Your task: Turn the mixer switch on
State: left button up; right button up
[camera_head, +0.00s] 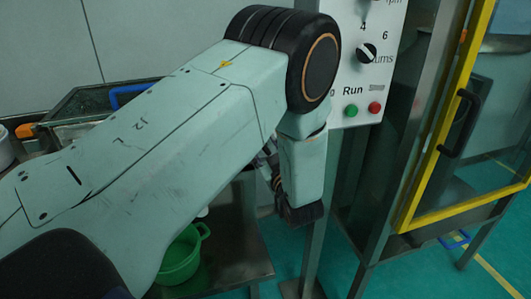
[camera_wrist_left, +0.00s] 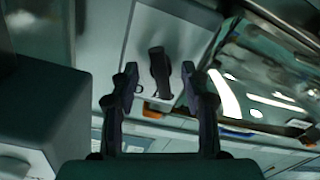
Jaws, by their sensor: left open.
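A white control panel (camera_head: 352,85) stands at the top centre of the head view. It carries a black rotary knob (camera_head: 367,53), a green button (camera_head: 351,111) under the word "Run", and a red button (camera_head: 375,107). A second dial is cut off at the top edge. No label names the mixer switch. My left arm crosses from the left and hides the panel's left side. My left gripper (camera_head: 300,212) hangs below and left of the panel. In the left wrist view its fingers (camera_wrist_left: 160,88) are apart, with dark, unclear shapes (camera_wrist_left: 160,73) beyond them. My right gripper is not in view.
A yellow-framed door (camera_head: 433,150) with a black handle (camera_head: 460,123) stands at the right. A metal post (camera_head: 318,230) rises behind my gripper. A green basket (camera_head: 180,258) sits at the lower left, partly behind my arm. Green floor (camera_head: 495,240) shows at right.

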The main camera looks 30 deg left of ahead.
pick_arm(q)
jog(key=shift+a, duration=0.2)
jog(key=shift+w, duration=0.1)
grip_shut()
